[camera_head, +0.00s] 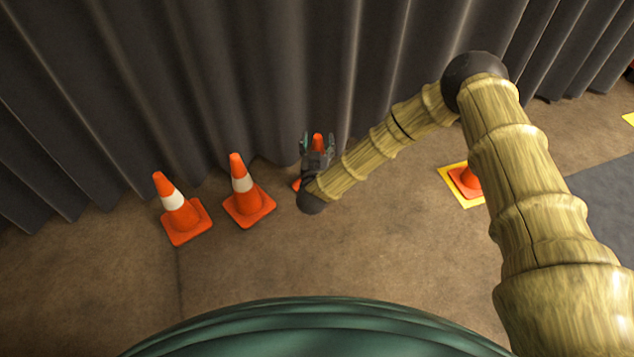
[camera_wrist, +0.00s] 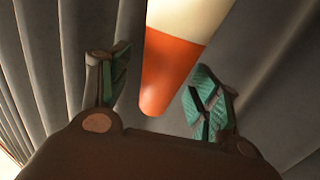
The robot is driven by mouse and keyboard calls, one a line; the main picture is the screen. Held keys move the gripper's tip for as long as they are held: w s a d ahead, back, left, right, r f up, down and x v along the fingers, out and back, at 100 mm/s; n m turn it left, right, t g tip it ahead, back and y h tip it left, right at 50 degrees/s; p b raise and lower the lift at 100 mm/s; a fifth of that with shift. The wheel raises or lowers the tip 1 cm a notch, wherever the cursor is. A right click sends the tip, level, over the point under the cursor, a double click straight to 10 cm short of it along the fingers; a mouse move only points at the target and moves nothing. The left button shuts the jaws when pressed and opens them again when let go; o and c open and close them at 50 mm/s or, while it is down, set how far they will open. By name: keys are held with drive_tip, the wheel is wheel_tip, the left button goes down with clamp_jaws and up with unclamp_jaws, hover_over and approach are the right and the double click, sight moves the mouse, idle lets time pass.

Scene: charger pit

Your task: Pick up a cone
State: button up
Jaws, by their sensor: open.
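An orange cone with a white band (camera_wrist: 178,55) shows large in the wrist view, its rounded orange tip between my two fingers. My gripper (camera_wrist: 158,95) is open, with one green-padded finger on each side of the tip and gaps to both. In the head view my gripper (camera_head: 318,142) is around or just in front of this cone's orange top (camera_head: 318,141), and most of the cone is hidden behind my gripper and arm. Two more orange cones with white bands stand upright to the left, one nearer (camera_head: 246,192) and one at the far left (camera_head: 181,210).
A dark pleated curtain (camera_head: 230,80) hangs close behind the cones. Another orange cone (camera_head: 466,181) stands on a yellow-edged square (camera_head: 447,176) at the right, partly hidden by my arm. The brown floor (camera_head: 330,255) in front of the cones is clear. A grey mat (camera_head: 605,205) lies at the right.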

clamp_jaws()
drive_tip(key=shift+r, duration=0.1)
